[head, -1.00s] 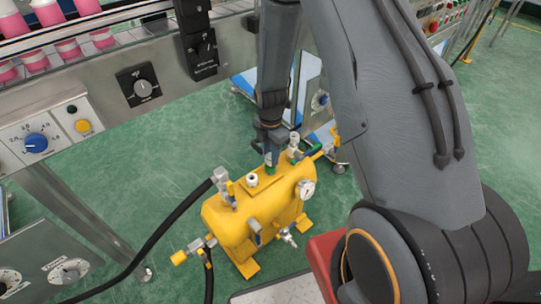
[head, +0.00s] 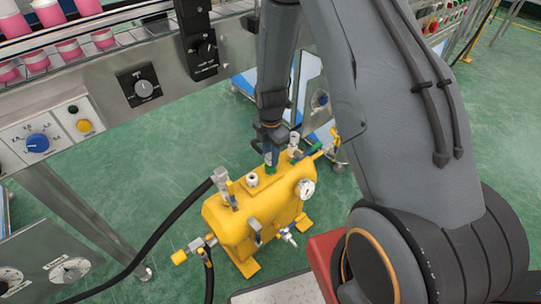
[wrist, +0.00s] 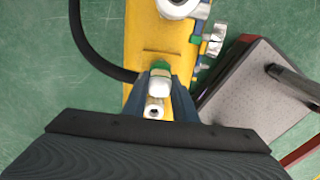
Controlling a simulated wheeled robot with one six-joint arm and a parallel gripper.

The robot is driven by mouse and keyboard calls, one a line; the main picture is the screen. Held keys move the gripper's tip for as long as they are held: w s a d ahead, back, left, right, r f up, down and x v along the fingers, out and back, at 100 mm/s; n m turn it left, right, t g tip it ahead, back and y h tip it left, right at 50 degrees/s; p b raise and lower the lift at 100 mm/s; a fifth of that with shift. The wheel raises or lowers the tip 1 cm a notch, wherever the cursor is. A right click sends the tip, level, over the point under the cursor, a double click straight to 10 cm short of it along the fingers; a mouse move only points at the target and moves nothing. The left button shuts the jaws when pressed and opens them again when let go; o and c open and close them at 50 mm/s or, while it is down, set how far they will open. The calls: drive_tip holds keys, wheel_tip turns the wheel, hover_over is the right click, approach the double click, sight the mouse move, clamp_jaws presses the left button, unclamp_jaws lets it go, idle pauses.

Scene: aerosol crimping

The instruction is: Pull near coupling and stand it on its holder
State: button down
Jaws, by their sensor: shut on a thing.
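The yellow tank (head: 245,215) stands on the green floor, with several fittings on top. My gripper (head: 270,152) reaches down to its far top end. My gripper (wrist: 160,88) is shut on a coupling with a green ring and a pale metal body (wrist: 159,82); the green part also shows below the fingers in the head view (head: 268,168). A silver hollow-ended fitting (wrist: 153,108) lies close to it, between the dark fingers. I cannot tell whether the coupling is still seated on the tank. A short white-topped fitting (head: 252,180) stands nearer on the tank; which part is the holder is unclear.
A black hose (head: 160,235) runs from a valve (head: 224,186) on the tank's left. A pressure gauge (head: 305,189) is on its right side. The steel conveyor machine (head: 100,80) stands behind. A grey plate (wrist: 245,90) lies right of the tank in the wrist view.

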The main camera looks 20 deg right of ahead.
drive_tip(key=shift+f, duration=0.45)
idle(1.9)
drive_tip(key=c, duration=1.4)
unclamp_jaws()
drive_tip(key=shift+o, duration=0.2)
drive_tip(key=shift+p, duration=0.3)
drive_tip(key=shift+r, duration=3.85)
